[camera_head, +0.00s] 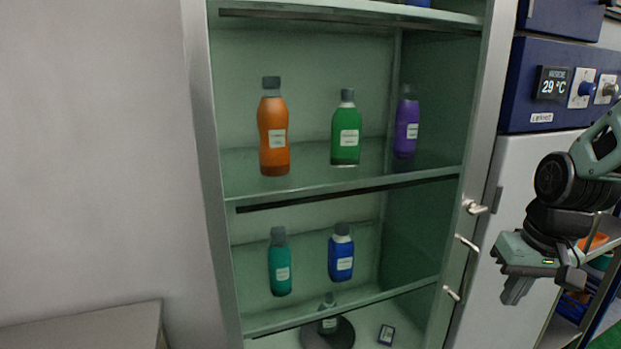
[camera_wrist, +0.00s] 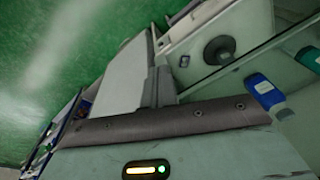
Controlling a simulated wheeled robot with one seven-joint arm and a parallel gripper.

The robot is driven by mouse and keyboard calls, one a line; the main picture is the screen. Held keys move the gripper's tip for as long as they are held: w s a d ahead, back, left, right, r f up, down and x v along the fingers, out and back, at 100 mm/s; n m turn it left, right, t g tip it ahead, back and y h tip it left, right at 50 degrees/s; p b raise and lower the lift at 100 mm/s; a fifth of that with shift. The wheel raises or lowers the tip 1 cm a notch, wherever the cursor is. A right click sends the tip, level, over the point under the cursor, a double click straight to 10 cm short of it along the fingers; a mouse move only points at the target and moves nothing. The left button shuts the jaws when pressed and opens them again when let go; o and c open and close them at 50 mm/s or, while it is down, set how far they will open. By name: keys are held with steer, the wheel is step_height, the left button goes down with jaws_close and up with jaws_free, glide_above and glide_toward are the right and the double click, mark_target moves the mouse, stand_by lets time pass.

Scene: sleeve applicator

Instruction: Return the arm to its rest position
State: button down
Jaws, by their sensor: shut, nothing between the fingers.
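My gripper (camera_head: 518,290) is at the right of the head view, in front of the white cabinet door and right of the open shelf cabinet (camera_head: 340,190). Its fingers point down and are shut with nothing between them. In the wrist view the gripper's fingers (camera_wrist: 160,85) show close together and empty. My arm comes in from the right edge of the head view, bent down at the wrist. The gripper is apart from the shelves and bottles.
The shelves hold an orange bottle (camera_head: 273,135), a green bottle (camera_head: 346,135), a purple bottle (camera_head: 406,128), a teal bottle (camera_head: 280,265) and a blue bottle (camera_head: 341,255). Door handles (camera_head: 468,243) stick out near my gripper. A rack with blue and orange items stands at right.

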steer(key=s+a+f+n+b, duration=0.3)
steer(key=s+a+n, duration=0.1)
steer(key=s+a, duration=0.5)
steer(key=s+a+f+n+g+b, duration=0.1)
steer(key=s+a+f+n+b, duration=0.2)
steer(key=s+a, duration=0.6)
steer(key=shift+s+a+f+n+g+b, duration=0.3)
steer(key=shift+a+n+b, duration=0.25)
steer(key=shift+n, duration=0.35)
